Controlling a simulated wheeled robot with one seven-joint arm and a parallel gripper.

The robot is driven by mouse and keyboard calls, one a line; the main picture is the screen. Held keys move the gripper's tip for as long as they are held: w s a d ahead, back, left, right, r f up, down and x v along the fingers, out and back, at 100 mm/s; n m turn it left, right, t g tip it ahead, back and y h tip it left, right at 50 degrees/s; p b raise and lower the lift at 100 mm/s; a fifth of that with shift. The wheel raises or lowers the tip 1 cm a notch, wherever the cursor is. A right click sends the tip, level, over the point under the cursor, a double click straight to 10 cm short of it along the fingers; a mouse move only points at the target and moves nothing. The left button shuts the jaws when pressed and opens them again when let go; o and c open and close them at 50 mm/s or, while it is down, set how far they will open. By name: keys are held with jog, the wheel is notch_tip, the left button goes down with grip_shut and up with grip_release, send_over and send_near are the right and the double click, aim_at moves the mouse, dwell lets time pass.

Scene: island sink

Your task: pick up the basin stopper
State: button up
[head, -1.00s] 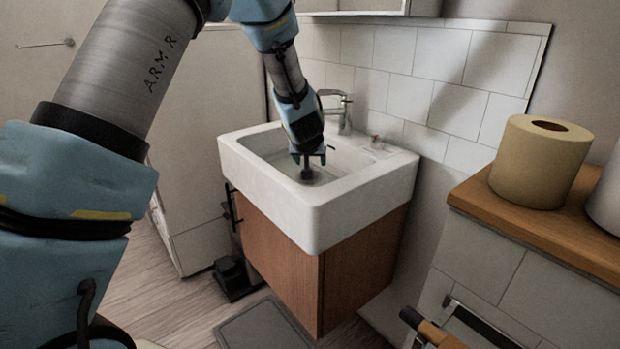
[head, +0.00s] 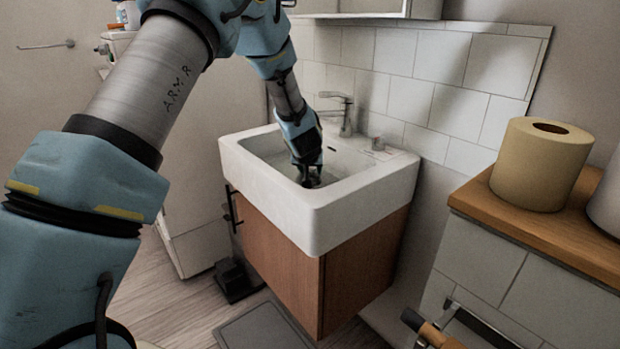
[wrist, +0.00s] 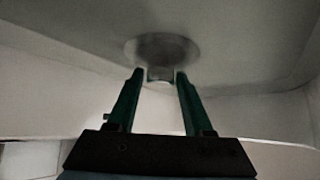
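The basin stopper (wrist: 162,47) shows in the wrist view as a dark round shape on the basin floor, just beyond my fingertips. A small pale grey piece, perhaps its knob, shows between the tips. My gripper (wrist: 160,75) points down into the white basin (head: 318,215). Its two green fingers stand apart, one on each side of the grey piece, and I cannot tell whether they touch it. In the head view my gripper (head: 309,182) is low inside the basin and hides the stopper.
A faucet (head: 343,112) stands at the back of the basin, with a small clear item (head: 377,143) on the rim. The basin walls surround my gripper closely. A wooden shelf (head: 540,225) with a paper roll (head: 541,165) is at the right.

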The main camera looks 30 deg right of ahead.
grip_shut()
dwell(0.3)
